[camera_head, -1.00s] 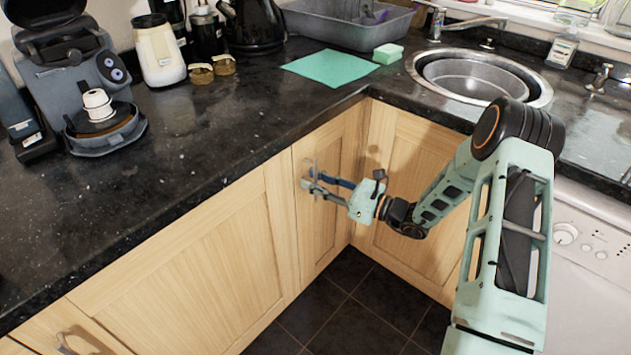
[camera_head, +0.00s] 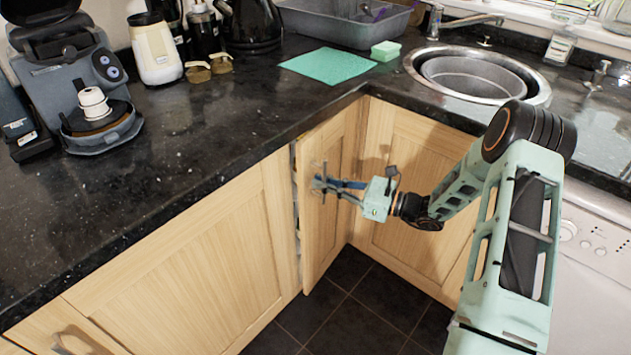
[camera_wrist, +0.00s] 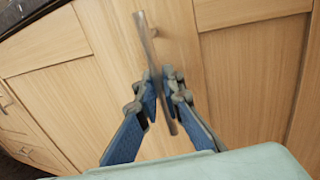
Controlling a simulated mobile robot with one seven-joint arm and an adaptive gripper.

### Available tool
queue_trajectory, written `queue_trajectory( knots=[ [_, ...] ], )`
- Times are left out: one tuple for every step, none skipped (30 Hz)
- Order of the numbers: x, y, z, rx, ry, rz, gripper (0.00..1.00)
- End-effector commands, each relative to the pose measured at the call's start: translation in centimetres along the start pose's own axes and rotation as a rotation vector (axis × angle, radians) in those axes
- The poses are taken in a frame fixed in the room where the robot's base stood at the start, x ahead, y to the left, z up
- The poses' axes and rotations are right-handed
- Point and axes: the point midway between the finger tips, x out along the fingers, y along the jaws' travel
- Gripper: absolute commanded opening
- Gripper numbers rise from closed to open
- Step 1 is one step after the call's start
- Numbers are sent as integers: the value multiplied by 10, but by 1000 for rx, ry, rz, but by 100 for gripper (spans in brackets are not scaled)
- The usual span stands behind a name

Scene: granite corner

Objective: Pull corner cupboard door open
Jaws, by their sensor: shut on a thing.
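The corner cupboard door (camera_head: 321,220) is light wood and stands slightly ajar. A narrow dark gap shows along its left edge in the head view. Its metal bar handle (camera_wrist: 148,45) runs upright in the wrist view, between my two blue fingers. My gripper (camera_head: 321,184) is shut on the handle, with the fingertips close to the door face. The same gripper (camera_wrist: 160,82) shows in the wrist view, a finger on each side of the bar. The lower part of the handle passes between the fingers.
The dark granite worktop (camera_head: 210,130) overhangs the door. A wider cupboard front (camera_head: 190,270) lies left of it, and another wood door (camera_head: 415,200) meets it at the corner on the right. Dark floor tiles (camera_head: 350,310) below are clear.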

Motion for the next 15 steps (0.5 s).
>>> queue_trajectory(
  knots=[
    [-10, -2, -2, -4, 0, 26, 0],
    [-14, -2, -2, -4, 1, 45, 0],
    [-22, -2, -2, -5, 1, 72, 0],
    [-27, -2, -3, -4, 1, 92, 0],
    [-32, -3, -3, -4, 1, 112, 0],
    [-38, -3, -3, -4, 2, 140, 0],
    [-44, -4, -2, -3, 1, 160, 0],
    [-49, -4, -2, -1, 1, 161, 0],
    [-56, -4, -1, 0, 1, 158, 0],
    [-61, -5, -1, 0, 1, 157, 0],
    [-66, -6, -1, 0, 1, 157, 0],
    [-71, -7, -1, 1, 0, 157, 0],
    [-76, -8, -1, 1, 0, 157, 0],
    [-80, -9, -1, 0, 1, 158, 0],
    [-85, -11, -1, -1, 1, 157, 0]
  ],
)
